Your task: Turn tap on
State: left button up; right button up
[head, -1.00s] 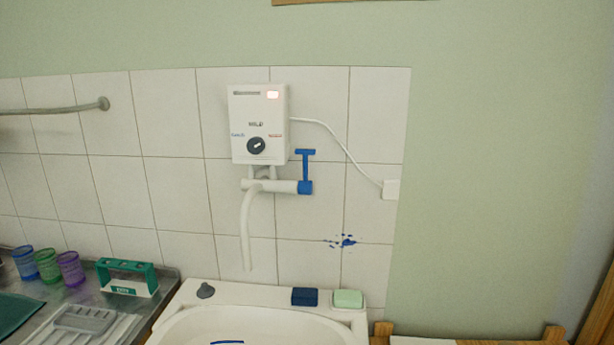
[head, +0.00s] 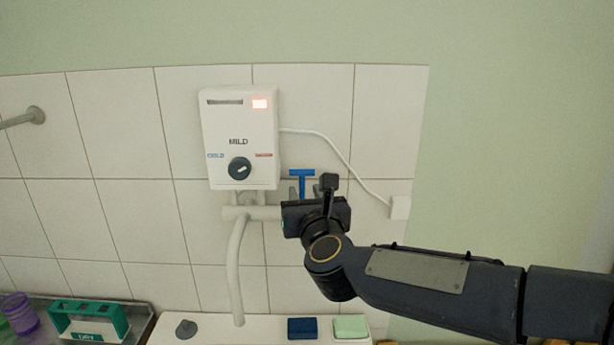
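The tap is a white pipe with a curved spout (head: 234,265) under a white water heater (head: 240,125) on the tiled wall. Its blue T-shaped handle (head: 301,174) points up at the right end of the pipe. My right gripper (head: 322,188) is in front of the handle's lower part and hides its blue base. One dark finger stands up just right of the handle; I cannot tell whether the fingers touch it or how far apart they are. No water shows at the spout. My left gripper is not in view.
A white sink (head: 255,326) lies below, with a dark blue block (head: 301,328), a pale green block (head: 351,327) and a grey plug (head: 186,329) on its rim. A white cable runs to a wall box (head: 400,207). A green rack (head: 90,321) stands at lower left.

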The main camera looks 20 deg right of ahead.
aim_at(302, 188)
jog(key=w, duration=0.2)
jog(key=w+p, duration=0.1)
jog(key=w, duration=0.3)
jog(key=shift+w+d+f+p, duration=0.1)
jog(key=shift+d+p, duration=0.15)
jog(key=shift+p, duration=0.05)
jog(key=shift+c, duration=0.4)
grip_shut()
